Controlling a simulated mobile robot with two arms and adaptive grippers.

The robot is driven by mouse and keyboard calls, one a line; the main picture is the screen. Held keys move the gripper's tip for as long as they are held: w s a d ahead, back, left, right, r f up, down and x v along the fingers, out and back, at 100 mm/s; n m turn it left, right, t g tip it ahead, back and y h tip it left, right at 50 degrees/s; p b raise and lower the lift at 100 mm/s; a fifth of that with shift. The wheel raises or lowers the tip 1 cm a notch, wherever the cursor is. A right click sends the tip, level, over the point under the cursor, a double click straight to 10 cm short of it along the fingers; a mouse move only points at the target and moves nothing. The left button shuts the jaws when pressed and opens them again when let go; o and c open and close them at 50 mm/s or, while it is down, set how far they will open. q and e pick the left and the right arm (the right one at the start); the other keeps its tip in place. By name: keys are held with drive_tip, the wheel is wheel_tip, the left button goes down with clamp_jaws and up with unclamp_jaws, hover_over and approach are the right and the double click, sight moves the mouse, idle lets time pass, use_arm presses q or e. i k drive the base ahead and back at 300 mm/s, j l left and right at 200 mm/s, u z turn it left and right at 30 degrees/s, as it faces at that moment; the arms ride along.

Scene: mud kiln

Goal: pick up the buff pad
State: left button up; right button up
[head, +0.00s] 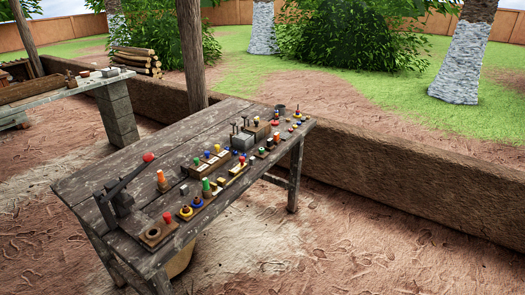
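The wooden table (120,170) stands in the middle of the head view with many small coloured items on it. I cannot pick out the buff pad with certainty among them; the items are too small to tell. Neither of my grippers shows in this view.
A black lever with a red knob (148,158) rises at the table's near left end. A wooden post (191,55) stands behind the table. A low mud wall (400,180) runs behind and to the right. Bare ground (350,255) is clear at front right.

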sight(277, 140)
drive_tip(key=i+l+u, duration=0.15)
drive_tip(key=i, duration=0.35)
drive_tip(key=i+l+u, duration=0.15)
drive_tip(key=i+l, duration=0.25)
drive_tip(key=i, duration=0.15)
drive_tip(key=i+l+u, duration=0.15)
drive_tip(key=i+l, duration=0.2)
drive_tip(key=i, duration=0.15)
